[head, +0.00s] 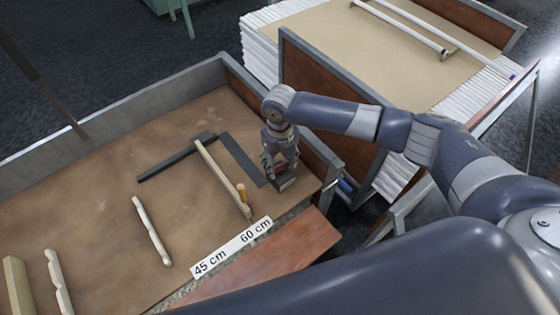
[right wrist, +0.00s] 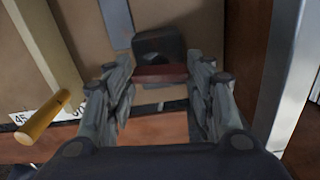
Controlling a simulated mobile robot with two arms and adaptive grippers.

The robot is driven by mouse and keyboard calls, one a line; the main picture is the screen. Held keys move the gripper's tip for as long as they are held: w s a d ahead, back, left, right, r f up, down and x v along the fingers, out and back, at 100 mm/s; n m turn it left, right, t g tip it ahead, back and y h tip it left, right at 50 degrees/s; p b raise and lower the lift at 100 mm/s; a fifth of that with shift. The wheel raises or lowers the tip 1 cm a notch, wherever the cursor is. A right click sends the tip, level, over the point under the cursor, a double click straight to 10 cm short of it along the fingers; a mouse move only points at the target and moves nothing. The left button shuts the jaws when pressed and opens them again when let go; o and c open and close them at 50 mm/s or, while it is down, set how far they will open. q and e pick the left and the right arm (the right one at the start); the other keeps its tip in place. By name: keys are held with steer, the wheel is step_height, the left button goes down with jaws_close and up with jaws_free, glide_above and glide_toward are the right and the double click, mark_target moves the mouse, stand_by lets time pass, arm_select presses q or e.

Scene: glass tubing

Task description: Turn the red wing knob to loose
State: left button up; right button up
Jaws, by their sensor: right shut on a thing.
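The red wing knob (right wrist: 160,74) shows as a flat dark-red bar between the fingertips in the right wrist view. It lies against a dark block (right wrist: 158,45). My right gripper (head: 280,170) points down over the block near the right end of the workbench; it also shows in the right wrist view (right wrist: 158,78). Its fingers are closed onto the two ends of the knob. In the head view the fingers hide most of the knob. My left gripper is not in view.
On the workbench (head: 105,195), a wooden strip (head: 222,175) with an upright peg (head: 241,193) lies left of the gripper, near a dark metal square (head: 240,158). A label strip (head: 232,247) runs along the front. A raised bench wall (head: 310,155) stands close right.

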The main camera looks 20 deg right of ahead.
mark_target(280, 165)
steer(key=shift+s+f+n, duration=0.1)
steer(key=shift+n, duration=0.4)
steer(key=o, duration=1.1)
steer(key=shift+c, duration=0.2)
steer(key=shift+r, duration=0.3)
step_height(280, 165, up, 12)
steer(key=shift+f, duration=0.25)
